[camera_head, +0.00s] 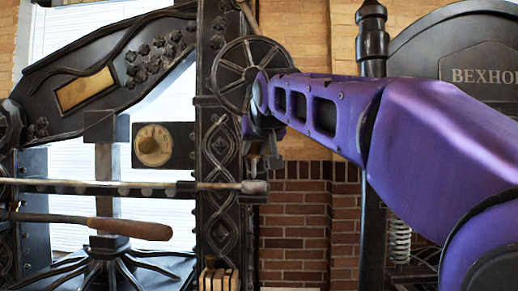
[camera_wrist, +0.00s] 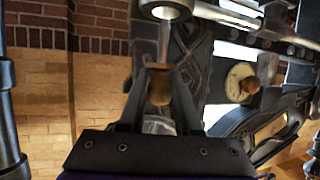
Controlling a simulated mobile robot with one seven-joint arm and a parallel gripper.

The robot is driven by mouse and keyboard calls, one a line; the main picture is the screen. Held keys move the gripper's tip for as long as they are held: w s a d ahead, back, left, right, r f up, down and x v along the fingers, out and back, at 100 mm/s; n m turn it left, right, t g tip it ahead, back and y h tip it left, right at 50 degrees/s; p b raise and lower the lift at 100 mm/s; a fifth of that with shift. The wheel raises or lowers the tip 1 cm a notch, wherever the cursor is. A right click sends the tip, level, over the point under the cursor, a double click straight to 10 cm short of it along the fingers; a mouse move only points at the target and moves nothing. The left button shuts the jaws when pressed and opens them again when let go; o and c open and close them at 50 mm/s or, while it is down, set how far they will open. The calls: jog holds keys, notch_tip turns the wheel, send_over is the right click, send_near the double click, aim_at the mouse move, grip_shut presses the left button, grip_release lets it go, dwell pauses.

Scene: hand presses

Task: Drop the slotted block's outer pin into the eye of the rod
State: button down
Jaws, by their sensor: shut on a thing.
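My gripper (camera_head: 262,163) is at the end of my purple arm, just above the end of the long horizontal rod (camera_head: 130,185). In the wrist view its two dark fingers (camera_wrist: 160,70) are shut on a pin with a brass-coloured head (camera_wrist: 159,90) and a grey shaft (camera_wrist: 164,45). The shaft points toward the ring-like eye (camera_wrist: 165,12) at the rod's end. I cannot tell whether its tip is inside the eye or only near it. A pale wooden slotted block (camera_head: 218,279) stands low in the head view, partly cut off by the frame.
A dark ornate press column (camera_head: 218,150) with a spoked wheel (camera_head: 247,75) stands close beside my gripper. A wood-handled lever (camera_head: 130,228) lies below the rod. A brass dial (camera_head: 153,145) is to the left. A second press (camera_head: 480,70) stands at right before the brick wall (camera_head: 300,220).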

aim_at(254, 166)
jog(key=shift+f+b, duration=1.85)
jog(key=shift+f, duration=0.35)
dwell(1.1)
grip_release()
dwell(0.7)
dwell(0.5)
jog(key=shift+r+p, duration=1.95)
jog(key=shift+r, duration=0.55)
